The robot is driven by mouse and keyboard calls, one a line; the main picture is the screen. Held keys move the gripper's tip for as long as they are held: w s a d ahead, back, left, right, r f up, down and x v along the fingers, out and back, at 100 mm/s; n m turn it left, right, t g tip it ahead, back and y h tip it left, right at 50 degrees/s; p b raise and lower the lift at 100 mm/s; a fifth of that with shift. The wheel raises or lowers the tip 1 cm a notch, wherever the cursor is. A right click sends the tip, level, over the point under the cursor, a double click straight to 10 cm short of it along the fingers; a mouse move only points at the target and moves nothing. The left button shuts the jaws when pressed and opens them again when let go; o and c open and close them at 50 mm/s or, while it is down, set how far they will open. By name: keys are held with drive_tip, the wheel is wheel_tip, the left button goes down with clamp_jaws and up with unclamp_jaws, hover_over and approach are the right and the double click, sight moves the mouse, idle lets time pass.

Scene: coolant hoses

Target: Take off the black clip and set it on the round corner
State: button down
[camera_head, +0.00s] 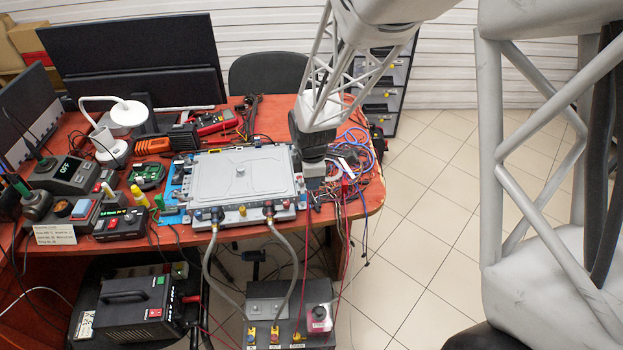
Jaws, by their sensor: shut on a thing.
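My gripper (313,182) points down at the right edge of the grey flat unit (243,174) on the red table. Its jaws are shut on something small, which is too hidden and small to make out. I cannot pick out the black clip anywhere else. Two grey hoses join the front of the unit, at a left fitting (211,215) and a right fitting (268,209). My gripper is to the right of both fittings. The table's right corner lies under tangled cables, and I cannot tell which corner is the round one.
Tangled coloured cables (358,152) lie right of my gripper and hang over the table edge. Instruments crowd the left side. A grey box (285,318) stands below the front edge. Tiled floor is clear at right.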

drive_tip(key=shift+r, duration=0.3)
drive_tip(key=shift+r, duration=1.2)
drive_tip(key=w+d+f, duration=0.1)
drive_tip(key=w+d, duration=0.4)
drive_tip(key=w, duration=0.2)
drive_tip(key=w+d+f+m, duration=0.1)
drive_tip(key=w+d, duration=0.4)
drive_tip(key=w, duration=0.2)
drive_tip(key=shift+w+d, duration=0.25)
drive_tip(key=shift+w, duration=0.1)
drive_tip(key=shift+f, duration=0.1)
drive_tip(key=shift+f, duration=3.1)
